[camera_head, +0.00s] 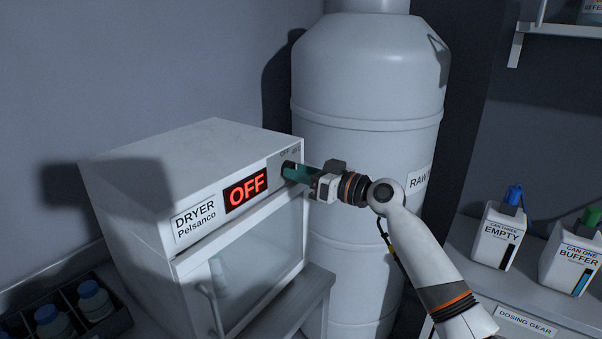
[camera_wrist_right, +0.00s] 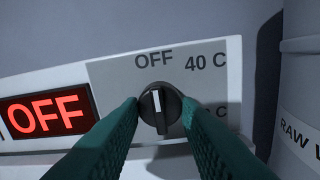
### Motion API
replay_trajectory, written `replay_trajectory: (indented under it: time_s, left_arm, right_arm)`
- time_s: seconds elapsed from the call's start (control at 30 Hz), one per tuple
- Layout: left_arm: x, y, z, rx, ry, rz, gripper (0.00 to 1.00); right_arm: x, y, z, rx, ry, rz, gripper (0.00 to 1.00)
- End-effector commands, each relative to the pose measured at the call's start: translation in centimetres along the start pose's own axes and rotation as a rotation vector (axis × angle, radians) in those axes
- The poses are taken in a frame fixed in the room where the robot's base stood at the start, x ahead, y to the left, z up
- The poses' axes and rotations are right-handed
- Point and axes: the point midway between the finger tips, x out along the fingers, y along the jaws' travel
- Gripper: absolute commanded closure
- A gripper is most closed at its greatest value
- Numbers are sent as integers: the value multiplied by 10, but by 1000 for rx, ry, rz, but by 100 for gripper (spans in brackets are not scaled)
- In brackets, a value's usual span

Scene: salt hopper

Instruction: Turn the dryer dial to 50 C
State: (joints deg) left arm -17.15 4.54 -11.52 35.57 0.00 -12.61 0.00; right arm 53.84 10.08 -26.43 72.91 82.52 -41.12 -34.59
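The dryer (camera_head: 190,245) is a white box with a glass door, and its red display (camera_head: 246,189) reads OFF. The display (camera_wrist_right: 46,115) reads OFF in the right wrist view too. The dial (camera_wrist_right: 159,106) is a round black knob with a white pointer mark pointing up toward the OFF label. A 40 C label is to its upper right; another label below that is partly hidden by a finger. My right gripper (camera_head: 297,173) is at the dryer's panel. In the wrist view its green fingers (camera_wrist_right: 160,107) stand on both sides of the dial; whether they press on it I cannot tell. My left gripper is out of view.
A large white tank (camera_head: 365,90) stands right behind the dryer. A rack with blue-capped bottles (camera_head: 95,300) is at the lower left.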

Motion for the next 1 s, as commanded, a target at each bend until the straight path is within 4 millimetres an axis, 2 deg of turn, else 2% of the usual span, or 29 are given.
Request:
replay_trajectory:
  time_s: [0.27, 0.47, 1.0]
  left_arm:
    - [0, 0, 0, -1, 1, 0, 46]
    - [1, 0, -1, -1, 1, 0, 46]
    - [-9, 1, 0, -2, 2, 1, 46]
  right_arm:
    - [0, 0, 0, 27, -1, 0, 93]
    - [0, 0, 0, 120, -4, 0, 93]
    - [0, 2, 2, 605, -20, 3, 93]
